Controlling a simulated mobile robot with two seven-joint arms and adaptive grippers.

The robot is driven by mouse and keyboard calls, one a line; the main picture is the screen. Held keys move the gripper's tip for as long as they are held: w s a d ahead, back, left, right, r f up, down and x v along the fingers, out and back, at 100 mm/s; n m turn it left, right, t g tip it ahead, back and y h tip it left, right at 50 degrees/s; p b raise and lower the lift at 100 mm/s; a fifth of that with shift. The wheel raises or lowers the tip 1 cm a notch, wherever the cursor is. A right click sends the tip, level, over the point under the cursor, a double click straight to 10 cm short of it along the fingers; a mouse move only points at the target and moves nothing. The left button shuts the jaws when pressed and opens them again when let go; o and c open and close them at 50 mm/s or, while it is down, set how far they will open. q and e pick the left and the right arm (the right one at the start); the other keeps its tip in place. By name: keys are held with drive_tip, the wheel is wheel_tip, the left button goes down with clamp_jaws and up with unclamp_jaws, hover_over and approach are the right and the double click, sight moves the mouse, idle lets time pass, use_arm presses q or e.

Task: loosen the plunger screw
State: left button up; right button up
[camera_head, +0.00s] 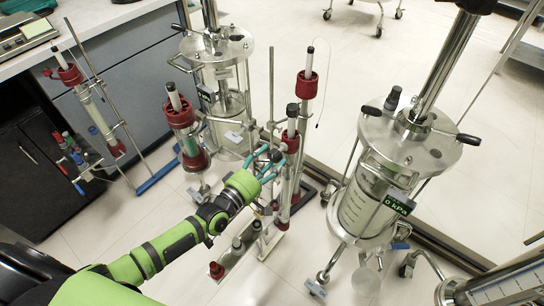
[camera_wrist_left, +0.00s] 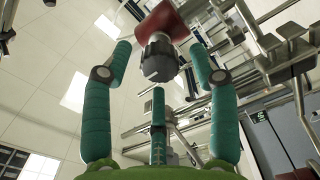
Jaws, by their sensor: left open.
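In the left wrist view a dark grey ribbed knob (camera_wrist_left: 159,60), which looks like the plunger screw, sits below a red cap (camera_wrist_left: 160,22). My left gripper (camera_wrist_left: 160,62) has its teal fingers spread, with the knob between the fingertips and a gap on both sides. In the head view my left gripper (camera_head: 268,167) reaches to the slim column with a red collar (camera_head: 290,141) and a dark top (camera_head: 292,109). The fingers partly hide what is between them there, so contact cannot be told in that view. My right gripper is not in view.
Another red-capped column (camera_head: 181,115) stands left of the gripper, and one (camera_head: 307,85) behind it. A large steel-lidded vessel (camera_head: 372,200) stands to the right, another (camera_head: 222,75) behind. A metal rod (camera_head: 271,85) rises close by. The bench (camera_head: 100,25) is at the upper left.

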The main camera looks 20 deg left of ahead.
use_arm(q)
drive_tip(key=p+v, duration=0.1)
drive_tip(key=v, duration=0.3)
drive_tip(key=shift+s+a, duration=0.1)
drive_tip(key=shift+s, duration=0.2)
idle(0.4)
